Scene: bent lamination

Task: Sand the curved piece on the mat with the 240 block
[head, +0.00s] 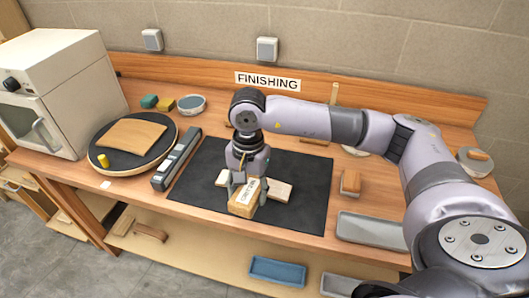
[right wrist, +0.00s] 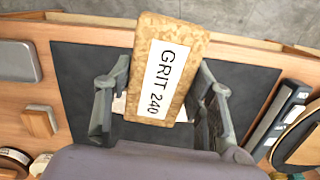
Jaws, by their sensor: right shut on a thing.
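My right gripper (head: 246,186) points down over the black mat (head: 308,175) and is shut on a cork-coloured block (head: 243,204) with a white label. In the right wrist view the block (right wrist: 190,50) reads "GRIT 240" and sits between the two fingers (right wrist: 162,92). A pale wooden piece (head: 280,190) lies on the mat beneath and behind the block, partly hidden by the gripper. A little of it shows in the right wrist view (right wrist: 119,104). I cannot tell whether the block touches it. My left gripper is not in view.
Left of the mat are a long grey tool (head: 176,160) and a round dark disc (head: 160,158) bearing a curved wooden panel (head: 130,135). A white oven-like box (head: 75,85) stands far left. Right are another wooden block (head: 350,182) and a grey tray (head: 370,230).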

